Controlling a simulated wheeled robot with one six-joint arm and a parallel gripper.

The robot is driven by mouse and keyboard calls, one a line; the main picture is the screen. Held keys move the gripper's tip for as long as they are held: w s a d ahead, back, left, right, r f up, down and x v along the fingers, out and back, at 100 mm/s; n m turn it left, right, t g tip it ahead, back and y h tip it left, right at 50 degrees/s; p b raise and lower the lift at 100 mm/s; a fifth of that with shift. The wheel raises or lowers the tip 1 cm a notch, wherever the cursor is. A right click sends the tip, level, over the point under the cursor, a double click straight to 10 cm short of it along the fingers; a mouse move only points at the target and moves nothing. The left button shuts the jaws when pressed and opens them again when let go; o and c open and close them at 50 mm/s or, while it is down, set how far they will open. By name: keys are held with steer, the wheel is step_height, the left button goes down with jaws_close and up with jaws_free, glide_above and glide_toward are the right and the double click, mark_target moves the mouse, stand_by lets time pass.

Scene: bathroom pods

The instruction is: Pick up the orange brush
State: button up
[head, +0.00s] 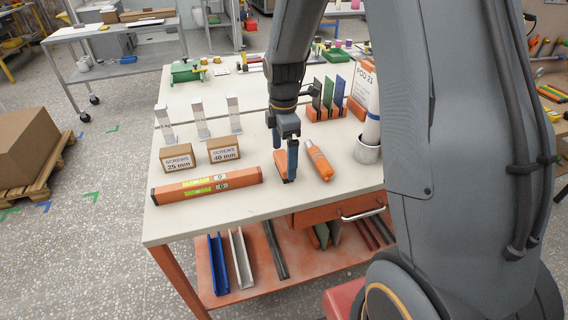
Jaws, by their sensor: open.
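My gripper (288,170) points down over the white tabletop, near its front edge, with a blue finger showing. It is open. An orange item (281,166), perhaps the orange brush, lies right behind and beside the fingers; they hide much of it, so its full shape and any contact cannot be told. A second orange item (319,160), long and rounded with a pale label and a light tip, lies just right of the gripper, apart from it.
An orange spirit level (208,187) lies along the front left edge. Two screw boxes (224,149) and upright clear pieces (200,118) stand behind it. A grey cup (367,150) stands at right, near a rack (325,112) of coloured plates. An orange drawer (322,213) hangs below the top.

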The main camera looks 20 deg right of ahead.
mark_target(284, 159)
steer(key=shift+f, duration=1.25)
steer(key=shift+c, duration=0.3)
steer(key=c, duration=1.1)
steer(key=shift+r, duration=0.1)
step_height(284, 159, up, 10)
steer(key=shift+f+b, duration=0.1)
steer(key=shift+b, duration=0.8)
